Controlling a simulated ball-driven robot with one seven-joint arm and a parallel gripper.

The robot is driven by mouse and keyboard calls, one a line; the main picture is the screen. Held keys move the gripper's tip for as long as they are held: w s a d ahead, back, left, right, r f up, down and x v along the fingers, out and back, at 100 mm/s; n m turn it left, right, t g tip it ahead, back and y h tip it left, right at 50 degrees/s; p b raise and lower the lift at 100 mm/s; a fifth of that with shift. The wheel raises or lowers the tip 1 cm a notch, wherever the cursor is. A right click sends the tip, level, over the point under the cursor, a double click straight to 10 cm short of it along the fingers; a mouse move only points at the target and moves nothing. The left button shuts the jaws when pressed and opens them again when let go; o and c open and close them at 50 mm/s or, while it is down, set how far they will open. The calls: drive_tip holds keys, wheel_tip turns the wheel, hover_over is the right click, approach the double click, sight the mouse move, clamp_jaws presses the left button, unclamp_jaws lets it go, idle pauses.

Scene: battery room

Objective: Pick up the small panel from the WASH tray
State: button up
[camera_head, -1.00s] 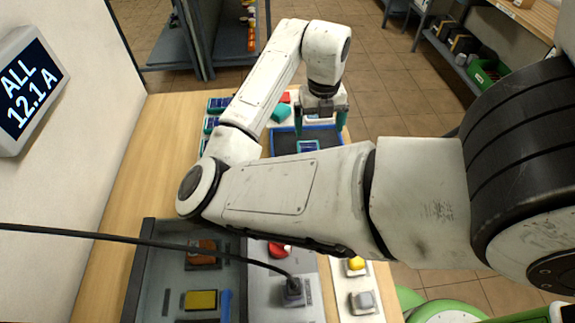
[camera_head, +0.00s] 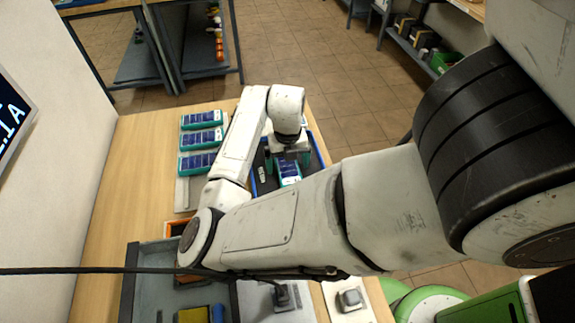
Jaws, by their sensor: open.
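The small panel (camera_head: 289,170), dark blue cells in a teal frame, lies in the blue-rimmed tray (camera_head: 320,148) with a dark floor. A small white marking shows on the tray floor left of the panel, too small to read. My gripper (camera_head: 287,160) is open and low over the tray, at the far end of the panel. Its fingers show at either side of the panel; whether they touch it I cannot tell. My arm hides part of the tray's near side.
A grey bin (camera_head: 145,255) with a yellow block (camera_head: 193,315) is at the near left. A black cable crosses the front. A grey knob (camera_head: 350,298) sits at the near right.

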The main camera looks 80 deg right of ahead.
drive_tip(key=shift+f, duration=0.2)
drive_tip(key=c, duration=1.2)
drive_tip(key=shift+r, duration=0.15)
drive_tip(key=shift+c, duration=0.2)
